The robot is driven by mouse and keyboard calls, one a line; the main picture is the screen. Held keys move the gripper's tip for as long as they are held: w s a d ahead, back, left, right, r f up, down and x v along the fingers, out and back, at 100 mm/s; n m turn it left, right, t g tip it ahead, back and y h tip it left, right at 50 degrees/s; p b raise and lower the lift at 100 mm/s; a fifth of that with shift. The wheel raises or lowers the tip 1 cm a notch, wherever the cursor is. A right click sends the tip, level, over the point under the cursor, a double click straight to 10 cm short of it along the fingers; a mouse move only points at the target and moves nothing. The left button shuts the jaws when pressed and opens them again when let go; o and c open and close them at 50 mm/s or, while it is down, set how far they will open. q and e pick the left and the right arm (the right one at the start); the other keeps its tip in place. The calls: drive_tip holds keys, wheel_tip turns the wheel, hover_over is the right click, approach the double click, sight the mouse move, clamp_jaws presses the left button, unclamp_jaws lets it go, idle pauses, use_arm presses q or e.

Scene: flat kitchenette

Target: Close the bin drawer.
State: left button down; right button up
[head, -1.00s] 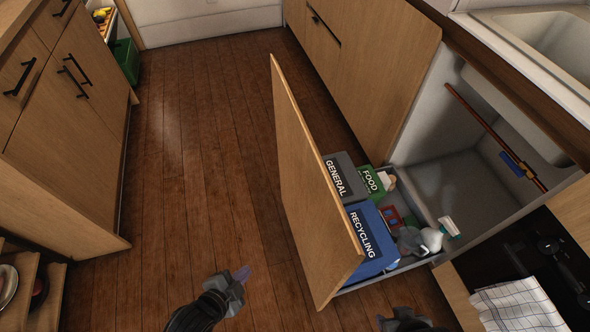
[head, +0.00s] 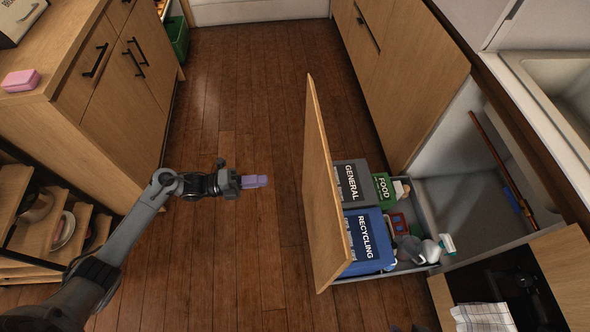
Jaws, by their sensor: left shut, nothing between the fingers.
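The bin drawer's wooden front (head: 318,190) stands pulled out from the cabinet under the sink. Behind it the drawer holds a grey GENERAL bin (head: 350,176), a blue RECYCLING bin (head: 370,243) and a green FOOD bin (head: 384,187). My left gripper (head: 262,181) is shut and empty, to the left of the drawer front. Its fingertips point right toward the front, with a gap of floor showing between them in the picture. My right gripper cannot be made out; only a small dark bit shows at the bottom edge.
The cabinet opening (head: 470,205) behind the drawer is mostly empty. A white spray bottle (head: 436,248) stands at the drawer's near right. Wooden cabinets (head: 125,90) and open shelves (head: 40,225) line the left. The wooden floor (head: 235,110) between is clear.

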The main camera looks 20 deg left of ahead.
sight(317, 175)
use_arm(q)
drive_tip(key=b+x, duration=0.1)
drive_tip(key=x, duration=0.6)
drive_tip(key=b+x, duration=0.1)
drive_tip(key=x, duration=0.6)
drive_tip(key=shift+w+r, duration=0.1)
drive_tip(key=shift+r, duration=0.15)
drive_tip(key=shift+d, duration=0.1)
